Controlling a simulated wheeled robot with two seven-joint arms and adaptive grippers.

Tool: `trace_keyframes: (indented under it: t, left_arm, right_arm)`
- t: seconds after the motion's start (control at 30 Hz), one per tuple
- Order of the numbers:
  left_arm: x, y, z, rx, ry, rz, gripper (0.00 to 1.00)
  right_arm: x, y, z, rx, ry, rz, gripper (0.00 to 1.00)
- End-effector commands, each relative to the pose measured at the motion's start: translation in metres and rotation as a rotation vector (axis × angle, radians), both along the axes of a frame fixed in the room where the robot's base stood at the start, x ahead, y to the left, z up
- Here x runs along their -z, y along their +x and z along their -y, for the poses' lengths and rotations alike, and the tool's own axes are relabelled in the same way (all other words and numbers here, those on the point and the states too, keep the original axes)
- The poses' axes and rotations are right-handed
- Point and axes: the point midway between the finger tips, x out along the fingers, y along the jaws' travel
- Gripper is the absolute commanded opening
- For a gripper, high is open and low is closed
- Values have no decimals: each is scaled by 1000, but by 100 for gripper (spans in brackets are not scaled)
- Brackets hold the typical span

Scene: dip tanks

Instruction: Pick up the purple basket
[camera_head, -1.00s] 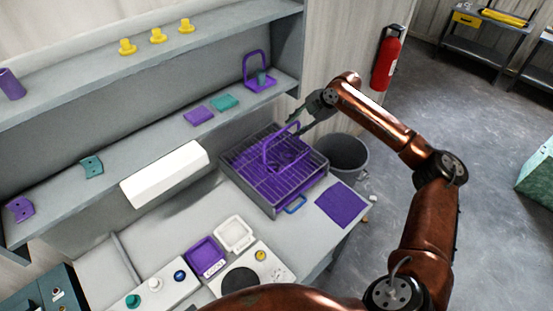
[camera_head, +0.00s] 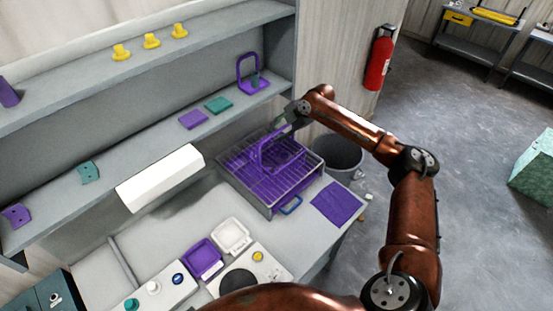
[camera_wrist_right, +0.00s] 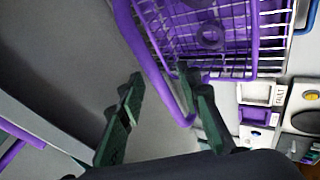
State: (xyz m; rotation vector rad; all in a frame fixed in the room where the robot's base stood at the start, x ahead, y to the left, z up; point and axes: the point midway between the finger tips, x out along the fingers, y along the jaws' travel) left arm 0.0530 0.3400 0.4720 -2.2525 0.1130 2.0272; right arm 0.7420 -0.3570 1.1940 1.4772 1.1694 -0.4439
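The purple basket (camera_head: 284,152) sits on a wire rack over a grey tank, with its arched handle upright. My right gripper (camera_head: 277,124) is beside the top of this handle in the head view. In the right wrist view my right gripper (camera_wrist_right: 161,76) has its two dark green fingers spread apart. The basket's purple handle (camera_wrist_right: 150,62) runs through the gap between them, and neither finger is clearly closed on it. The basket's body (camera_wrist_right: 212,38) shows beyond the fingers. My left gripper is not in view.
The grey tank (camera_head: 268,203) stands near the bench's right end, beside a purple mat (camera_head: 338,202). A shelf above holds another purple handled piece (camera_head: 240,72) and flat plates. A grey bin (camera_head: 338,156) stands behind the arm. A white box (camera_head: 160,178) is left of the tank.

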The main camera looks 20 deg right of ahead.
Motion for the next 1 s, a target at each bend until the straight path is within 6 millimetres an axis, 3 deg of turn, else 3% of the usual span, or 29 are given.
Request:
trace_keyframes:
  t: [0.1, 0.57, 1.0]
  left_arm:
    - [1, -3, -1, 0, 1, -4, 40]
    - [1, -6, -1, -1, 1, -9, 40]
    - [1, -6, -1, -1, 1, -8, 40]
  right_arm:
    - [0, 0, 1, 1, 0, 0, 31]
    - [0, -1, 1, 2, 0, -1, 0]
    - [0, -1, 1, 2, 1, -1, 0]
